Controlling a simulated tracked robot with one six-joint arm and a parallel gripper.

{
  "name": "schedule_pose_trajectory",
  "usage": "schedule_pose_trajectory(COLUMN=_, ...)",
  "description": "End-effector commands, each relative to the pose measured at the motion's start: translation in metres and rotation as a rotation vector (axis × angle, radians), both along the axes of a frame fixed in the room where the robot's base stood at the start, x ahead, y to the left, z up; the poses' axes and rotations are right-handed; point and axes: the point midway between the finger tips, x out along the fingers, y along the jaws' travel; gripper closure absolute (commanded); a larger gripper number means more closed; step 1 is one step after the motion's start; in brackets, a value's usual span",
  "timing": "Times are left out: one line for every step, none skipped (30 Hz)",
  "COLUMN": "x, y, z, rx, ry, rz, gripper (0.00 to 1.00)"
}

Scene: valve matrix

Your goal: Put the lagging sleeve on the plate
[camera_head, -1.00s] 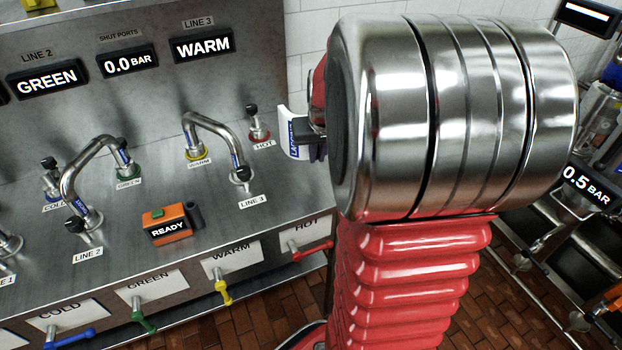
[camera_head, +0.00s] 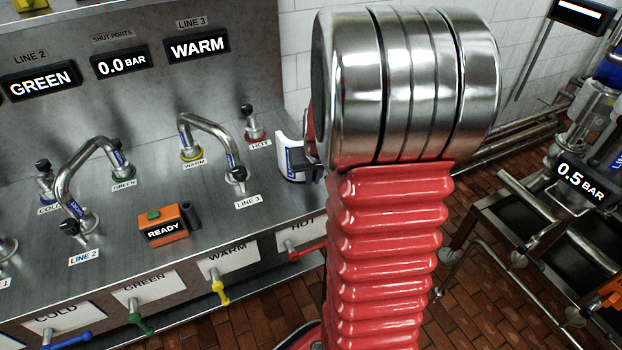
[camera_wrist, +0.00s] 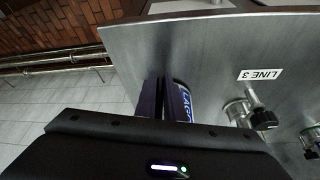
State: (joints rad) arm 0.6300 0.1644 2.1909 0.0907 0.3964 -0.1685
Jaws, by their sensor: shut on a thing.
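The lagging sleeve (camera_head: 289,160) is a white curved piece with a blue lettered label. It shows just right of the HOT port, over or on the right end of the steel bench top. My gripper (camera_head: 311,167) is shut on it, mostly hidden behind my arm. In the wrist view my dark fingers (camera_wrist: 166,98) hold the sleeve (camera_wrist: 185,100), with its label partly in sight, near the bench edge. I cannot tell whether it touches the steel. No separate plate can be made out.
The steel bench (camera_head: 215,205) carries a bent pipe (camera_head: 212,130) from WARM to LINE 3, another pipe (camera_head: 75,175), and an orange READY box (camera_head: 164,225). The HOT port (camera_head: 254,125) stands left of the sleeve. Coloured handles line the front. Pipework (camera_head: 560,200) stands at right.

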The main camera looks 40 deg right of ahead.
Motion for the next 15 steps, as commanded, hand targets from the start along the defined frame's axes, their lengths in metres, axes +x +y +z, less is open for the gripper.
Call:
schedule_pose_trajectory(x=0.0000, y=-0.0001, z=-0.0031, rx=0.000, ry=0.000, rz=0.000, gripper=1.00)
schedule_pose_trajectory(x=0.0001, y=-0.0003, z=-0.0039, rx=0.000, ry=-0.001, rz=-0.001, gripper=1.00)
schedule_pose_trajectory(x=0.0003, y=-0.0004, z=-0.0042, rx=-0.001, ry=-0.002, rz=-0.001, gripper=1.00)
schedule_pose_trajectory(x=0.0003, y=-0.0005, z=-0.0041, rx=-0.001, ry=-0.002, rz=-0.001, gripper=1.00)
schedule_pose_trajectory(x=0.0003, y=-0.0005, z=-0.0039, rx=-0.001, ry=-0.003, rz=-0.001, gripper=1.00)
schedule_pose_trajectory(x=0.0003, y=-0.0005, z=-0.0039, rx=-0.001, ry=-0.003, rz=-0.001, gripper=1.00)
schedule_pose_trajectory(x=0.0002, y=-0.0006, z=-0.0038, rx=-0.001, ry=-0.002, rz=-0.001, gripper=1.00)
schedule_pose_trajectory(x=0.0002, y=-0.0006, z=-0.0038, rx=-0.001, ry=-0.002, rz=-0.001, gripper=1.00)
schedule_pose_trajectory(x=0.0002, y=-0.0006, z=-0.0039, rx=-0.001, ry=-0.002, rz=-0.001, gripper=1.00)
schedule_pose_trajectory(x=0.0002, y=-0.0006, z=-0.0042, rx=-0.001, ry=-0.002, rz=-0.001, gripper=1.00)
schedule_pose_trajectory(x=0.0002, y=-0.0006, z=-0.0048, rx=0.000, ry=-0.002, rz=-0.002, gripper=1.00)
schedule_pose_trajectory(x=0.0001, y=-0.0007, z=-0.0058, rx=0.000, ry=-0.002, rz=-0.002, gripper=1.00)
schedule_pose_trajectory(x=0.0000, y=-0.0006, z=-0.0059, rx=0.000, ry=-0.002, rz=-0.002, gripper=0.90)
schedule_pose_trajectory(x=0.0000, y=-0.0006, z=-0.0057, rx=0.000, ry=-0.002, rz=-0.002, gripper=0.88)
schedule_pose_trajectory(x=-0.0001, y=-0.0005, z=-0.0058, rx=0.000, ry=-0.001, rz=-0.002, gripper=0.85)
